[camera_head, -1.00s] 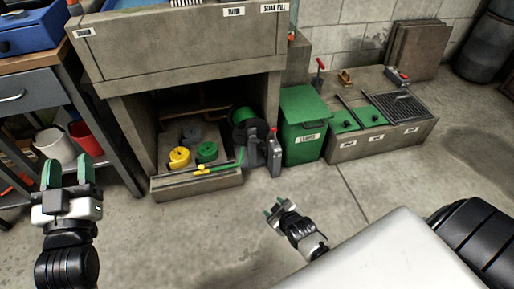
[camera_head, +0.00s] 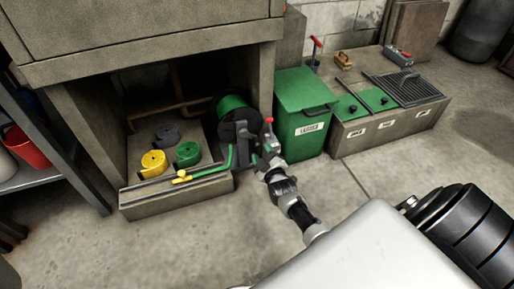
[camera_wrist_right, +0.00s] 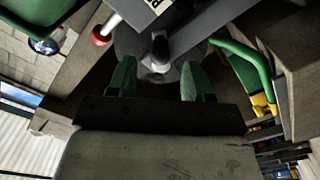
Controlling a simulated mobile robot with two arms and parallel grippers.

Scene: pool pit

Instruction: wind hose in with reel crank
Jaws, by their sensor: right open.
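The hose reel (camera_head: 241,126) stands at the right of the pit opening, with green hose on its drum (camera_head: 231,103). Its grey crank ends in a red knob (camera_head: 269,120), which also shows in the right wrist view (camera_wrist_right: 100,37). Green hose (camera_head: 229,160) runs down from the reel to a yellow nozzle (camera_head: 182,176) on the ledge. My right gripper (camera_head: 267,156) is just below the crank in the head view. In the right wrist view its green fingers (camera_wrist_right: 157,82) are apart and empty, facing the grey crank hub (camera_wrist_right: 160,50); the knob lies outside them. My left gripper is out of view.
A green bin (camera_head: 305,104) stands close on the right. A low concrete block (camera_head: 386,130) lies beyond. The front floor is clear.

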